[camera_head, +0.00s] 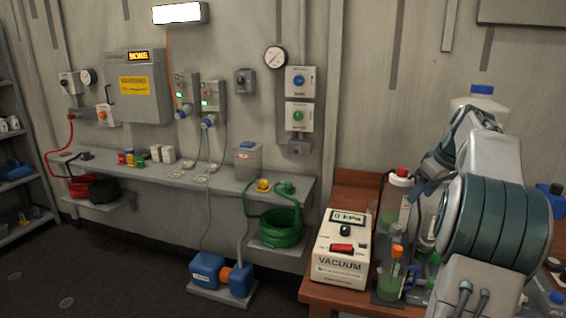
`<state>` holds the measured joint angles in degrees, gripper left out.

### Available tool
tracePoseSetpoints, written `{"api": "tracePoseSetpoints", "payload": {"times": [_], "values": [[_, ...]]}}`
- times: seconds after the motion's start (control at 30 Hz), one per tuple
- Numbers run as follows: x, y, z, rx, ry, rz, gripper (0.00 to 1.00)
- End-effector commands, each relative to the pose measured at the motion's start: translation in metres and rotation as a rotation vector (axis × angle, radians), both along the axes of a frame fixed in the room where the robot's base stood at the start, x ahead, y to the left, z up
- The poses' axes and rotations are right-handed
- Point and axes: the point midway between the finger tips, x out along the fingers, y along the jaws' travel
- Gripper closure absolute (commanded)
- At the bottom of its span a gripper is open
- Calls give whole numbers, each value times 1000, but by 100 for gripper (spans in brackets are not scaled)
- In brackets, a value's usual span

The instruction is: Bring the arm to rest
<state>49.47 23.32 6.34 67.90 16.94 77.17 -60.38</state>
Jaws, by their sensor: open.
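My arm rises along the right side of the picture, with a large banded teal and grey joint in front and a paler link above it. My gripper (431,178) shows only in part at the far end of the arm, over the bench. It is open, and I see nothing held in it. It is in front of the wall and close to a red-capped bottle (398,196) in the picture; I cannot tell whether they touch.
A wooden bench (322,289) at lower right bears a white vacuum unit (342,263), an orange-capped tube (397,252) and glassware. A large blue-capped bottle (482,98) stands behind my arm. A grey wall shelf (222,184) and hose are left. The floor (110,265) at left is clear.

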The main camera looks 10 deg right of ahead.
Motion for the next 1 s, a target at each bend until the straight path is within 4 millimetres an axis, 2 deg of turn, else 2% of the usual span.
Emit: {"api": "tracePoseSetpoints", "payload": {"times": [0.07,0.17,0.27,0.33,0.47,0.6,0.7,0.83,1.0], "values": [[1,3,0,1,1,0,50],[3,30,1,2,19,-7,50],[2,77,-1,3,48,-30,50],[-4,116,-5,2,72,-53,50],[-26,182,-16,-5,106,-101,50],[-62,244,-34,-13,128,-147,50],[-93,281,-51,-19,138,-178,50],[-139,321,-78,-22,144,-210,50],[-189,350,-113,-19,144,-243,50]]}}
